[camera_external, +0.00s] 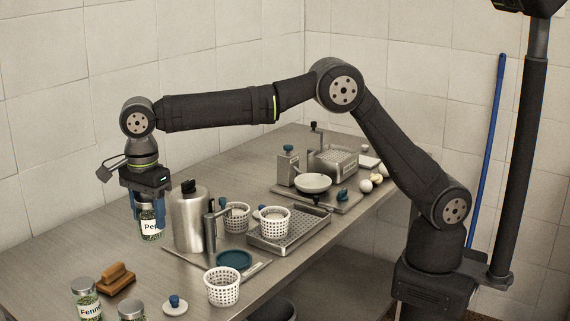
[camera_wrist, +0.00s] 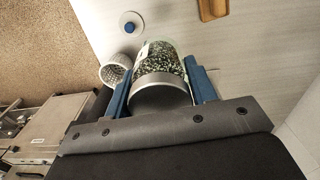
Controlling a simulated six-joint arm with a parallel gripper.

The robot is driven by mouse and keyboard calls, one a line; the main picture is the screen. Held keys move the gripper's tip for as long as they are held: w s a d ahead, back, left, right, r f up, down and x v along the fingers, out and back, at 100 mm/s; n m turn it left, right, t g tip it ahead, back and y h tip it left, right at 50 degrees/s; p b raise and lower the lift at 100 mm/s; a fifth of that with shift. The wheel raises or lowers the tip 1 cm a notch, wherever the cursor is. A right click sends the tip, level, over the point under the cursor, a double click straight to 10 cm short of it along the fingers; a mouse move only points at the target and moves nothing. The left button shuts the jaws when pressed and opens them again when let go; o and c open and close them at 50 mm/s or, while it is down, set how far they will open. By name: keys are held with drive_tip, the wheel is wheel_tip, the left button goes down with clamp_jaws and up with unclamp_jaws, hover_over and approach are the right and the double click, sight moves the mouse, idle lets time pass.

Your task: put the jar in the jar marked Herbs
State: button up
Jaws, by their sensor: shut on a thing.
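My gripper (camera_external: 150,198) is shut on a glass jar (camera_external: 151,229) with a label starting "Pep", at the left side of the steel table. The jar is upright; I cannot tell if its base touches the table. In the wrist view, the blue fingers (camera_wrist: 160,84) sit either side of the jar (camera_wrist: 160,58), which has a grey lid and speckled contents. A jar marked "Fennel" (camera_external: 88,302) stands at the front left. Another jar (camera_external: 131,311) beside it is cut off by the frame, its label hidden. No "Herbs" label shows.
A steel canister (camera_external: 189,220) stands close right of the held jar. White perforated baskets (camera_external: 222,288) (camera_external: 236,219) (camera_external: 273,224) stand further right. A wooden block (camera_external: 115,279) and a blue-knobbed lid (camera_external: 175,305) lie toward the front. The table left of the canister is mostly clear.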

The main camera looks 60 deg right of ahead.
drive_tip(key=s+a+r+n, duration=0.1)
drive_tip(key=s+a+r, duration=0.2)
drive_tip(key=a+r, duration=0.15)
approach(137, 299)
drive_tip(key=shift+f, duration=1.75)
drive_tip(key=shift+f, duration=0.1)
drive_tip(key=o, duration=1.1)
drive_tip(key=shift+f, duration=0.1)
drive_tip(key=shift+r, duration=3.9)
drive_tip(key=shift+f, duration=0.1)
drive_tip(key=shift+f, duration=1.7)
